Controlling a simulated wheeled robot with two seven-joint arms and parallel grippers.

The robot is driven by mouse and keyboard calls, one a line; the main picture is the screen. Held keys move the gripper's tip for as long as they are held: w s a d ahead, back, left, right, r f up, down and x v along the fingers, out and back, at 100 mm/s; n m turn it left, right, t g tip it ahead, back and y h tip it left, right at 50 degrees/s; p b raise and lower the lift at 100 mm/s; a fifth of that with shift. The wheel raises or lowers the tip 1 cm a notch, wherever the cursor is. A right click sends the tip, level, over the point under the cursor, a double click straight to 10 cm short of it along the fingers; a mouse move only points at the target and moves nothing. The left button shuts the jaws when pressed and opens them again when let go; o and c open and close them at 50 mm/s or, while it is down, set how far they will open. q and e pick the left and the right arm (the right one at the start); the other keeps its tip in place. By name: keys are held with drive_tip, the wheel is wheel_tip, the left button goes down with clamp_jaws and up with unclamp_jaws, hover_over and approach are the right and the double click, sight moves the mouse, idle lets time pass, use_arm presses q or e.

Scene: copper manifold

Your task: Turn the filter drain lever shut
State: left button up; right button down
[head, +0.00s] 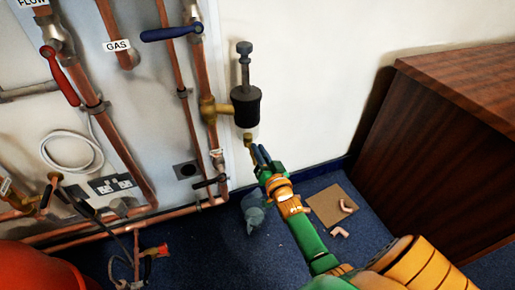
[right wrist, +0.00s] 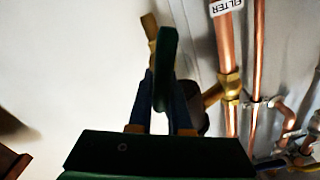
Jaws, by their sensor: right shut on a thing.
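The filter (head: 245,103) is a black bowl with a grey stem on top, joined by brass to a copper pipe in the head view. A small brass drain fitting (head: 248,139) hangs below it. My right gripper (head: 260,154) is just under this fitting, reaching up from the lower right. In the right wrist view, its blue fingers (right wrist: 160,105) are shut on a dark green lever (right wrist: 166,60), which stands up between them beside a brass fitting (right wrist: 151,32). The lever is mostly hidden in the head view. My left gripper is not in view.
Copper pipes (head: 175,75) with a blue lever (head: 171,33) and a red lever (head: 60,76) run along the wall at left. A wooden cabinet (head: 455,130) stands at right. A grey object (head: 253,213) and a cardboard piece (head: 328,203) lie on the blue floor.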

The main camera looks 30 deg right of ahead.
sight(264, 156)
drive_tip(key=m, duration=0.3)
drive_tip(key=d+f+m, duration=0.1)
drive_tip(key=m, duration=0.3)
drive_tip(key=f+m+b, duration=0.1)
drive_tip(key=m, duration=0.2)
drive_tip(key=shift+s+d+f+m, duration=0.1)
drive_tip(key=shift+s+d+m, duration=0.1)
drive_tip(key=shift+m, duration=0.4)
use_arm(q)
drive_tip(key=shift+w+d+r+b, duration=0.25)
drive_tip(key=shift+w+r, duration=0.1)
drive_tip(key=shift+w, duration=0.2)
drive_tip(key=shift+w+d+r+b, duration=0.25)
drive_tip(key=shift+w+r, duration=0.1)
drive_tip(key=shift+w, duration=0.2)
use_arm(e)
drive_tip(key=shift+f+m, duration=0.25)
drive_tip(key=shift+m, duration=0.85)
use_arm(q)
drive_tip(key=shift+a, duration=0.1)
use_arm(e)
drive_tip(key=c, duration=0.8)
unclamp_jaws()
drive_tip(key=shift+c, duration=0.2)
